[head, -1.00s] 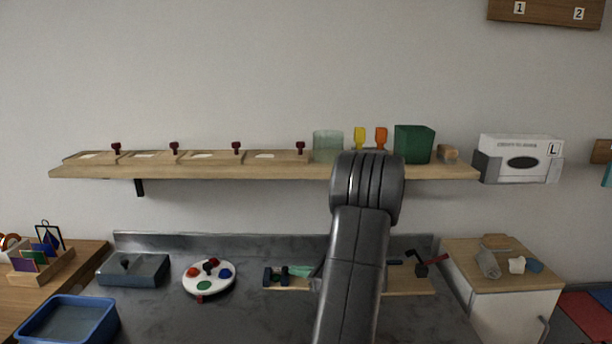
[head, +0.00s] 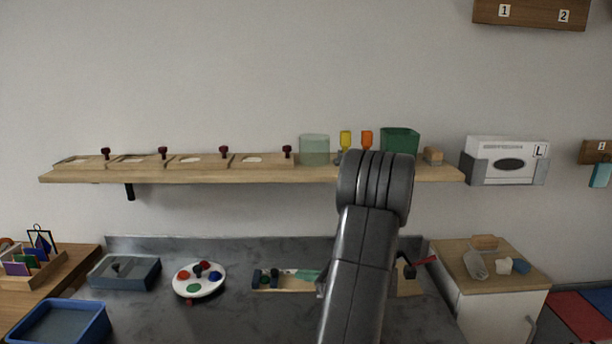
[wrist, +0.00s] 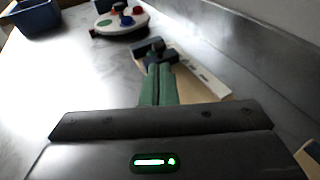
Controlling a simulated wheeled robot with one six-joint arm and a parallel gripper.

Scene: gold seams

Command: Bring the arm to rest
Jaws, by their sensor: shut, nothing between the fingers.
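My gripper (wrist: 158,70) shows in the wrist view as two green fingers pressed together, with nothing between them. In the head view my gripper (head: 300,275) shows as a small teal tip left of my dark arm, low over the wooden board (head: 290,288) on the grey worktop (head: 230,320). A dark object with a green part (head: 265,278) lies on that board, just left of the tips; I cannot tell whether they touch it. My arm hides the middle of the board and most of my gripper's body.
A wooden shelf (head: 250,178) above carries a green box (head: 400,141), a glass (head: 314,150) and several small items. A white round disc (head: 200,283), a grey box (head: 124,272) and a blue tray (head: 60,325) stand left. A cabinet (head: 490,292) stands right. The front worktop is clear.

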